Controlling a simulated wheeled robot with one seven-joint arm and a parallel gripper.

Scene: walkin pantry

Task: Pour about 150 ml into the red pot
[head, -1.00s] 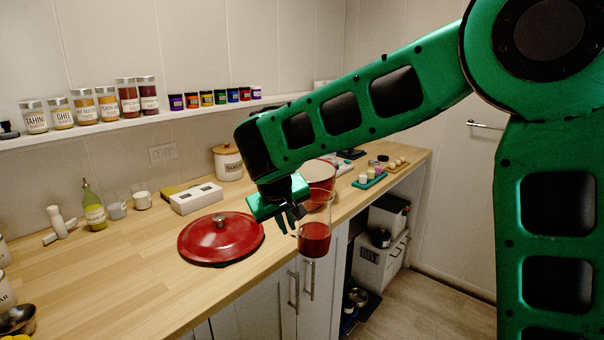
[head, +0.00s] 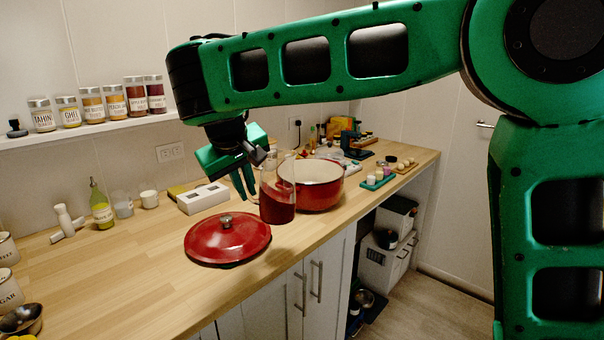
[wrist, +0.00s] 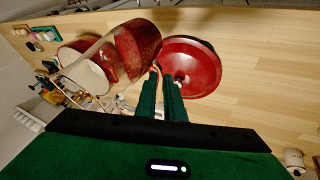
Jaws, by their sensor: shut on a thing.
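The red pot (head: 322,196) stands open on the wooden counter, its pale inside showing. It also shows in the wrist view (wrist: 72,52). My gripper (head: 250,190) is shut on a clear glass jug (head: 277,208) part-filled with dark red liquid, seemingly by its handle. The jug looks upright, just left of the pot and overlapping its near-left side in the head view. Whether it touches the pot or counter I cannot tell. In the wrist view my fingertips (wrist: 161,76) meet beside the jug (wrist: 134,52). The red lid (head: 226,240) lies flat on the counter, left of the jug.
A white box (head: 202,198), an oil bottle (head: 101,208) and cups stand along the wall. A green tray (head: 376,182) with small items lies right of the pot. Jars line the shelf (head: 90,132) above. The counter's left front (head: 120,285) is clear.

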